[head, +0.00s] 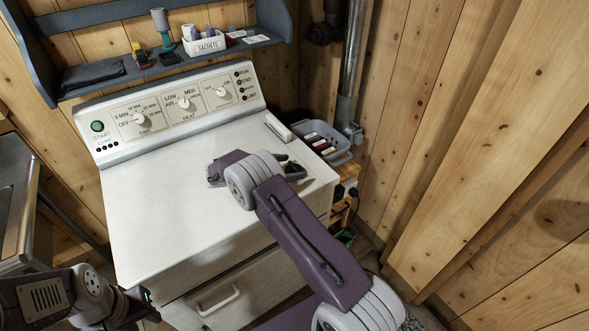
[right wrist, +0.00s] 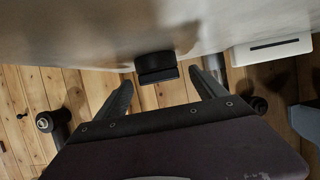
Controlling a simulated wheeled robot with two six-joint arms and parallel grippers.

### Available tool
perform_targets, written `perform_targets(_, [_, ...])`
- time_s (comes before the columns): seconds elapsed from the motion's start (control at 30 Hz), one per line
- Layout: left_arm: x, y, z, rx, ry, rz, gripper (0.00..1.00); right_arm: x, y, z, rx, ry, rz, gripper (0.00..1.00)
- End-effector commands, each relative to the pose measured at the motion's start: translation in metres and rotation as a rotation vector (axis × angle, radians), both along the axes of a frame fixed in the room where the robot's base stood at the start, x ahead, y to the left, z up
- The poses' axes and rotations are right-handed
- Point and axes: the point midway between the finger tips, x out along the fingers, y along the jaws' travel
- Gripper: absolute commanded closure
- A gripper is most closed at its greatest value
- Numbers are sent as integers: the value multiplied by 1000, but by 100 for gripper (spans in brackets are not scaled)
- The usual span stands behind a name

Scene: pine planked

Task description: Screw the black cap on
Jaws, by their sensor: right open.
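In the right wrist view a small black piece (right wrist: 157,68), which looks like the cap, is at the edge of the white top, beyond and between my fingertips. My right gripper (right wrist: 162,88) is open, one finger on each side of the piece's line, with a gap on both sides. In the head view my right gripper (head: 291,168) is low over the right part of the white machine top, partly hidden behind my wrist. I cannot pick out the cap there, nor any part it screws onto. My left gripper (head: 142,304) is at the lower left, its jaws unclear.
The white machine (head: 150,215) has a dial panel (head: 170,108) at its back. A blue shelf (head: 100,84) with a sachet box (head: 204,44) is above. A grey tray (head: 338,155) of small items stands right of the machine. The machine top's left and middle are clear.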

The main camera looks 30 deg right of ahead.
Motion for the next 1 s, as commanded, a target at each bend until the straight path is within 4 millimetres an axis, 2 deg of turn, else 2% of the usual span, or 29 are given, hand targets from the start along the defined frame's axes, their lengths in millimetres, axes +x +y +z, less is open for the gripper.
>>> perform_targets(0.07, [0,0,-1,0,0,0,64,0,0,0,0,0,0,19])
perform_targets(0.1, [0,0,-1,0,0,0,64,0,1,0,0,0,0,25])
perform_targets(0.3, [0,0,-1,0,0,0,64,0,1,0,0,0,0,80])
perform_targets(0.33, [0,0,-1,0,0,0,64,0,1,0,0,0,0,84])
perform_targets(0.67, [0,0,-4,0,0,0,64,0,1,6,0,-1,0,84])
perform_targets(0.83, [0,0,-15,0,0,0,64,1,1,35,1,-7,0,84])
perform_targets(0.87, [0,0,-17,0,0,0,64,-1,0,42,0,-5,0,84])
perform_targets(1.0, [0,0,-25,0,0,0,64,-34,-8,59,-1,-1,0,84])
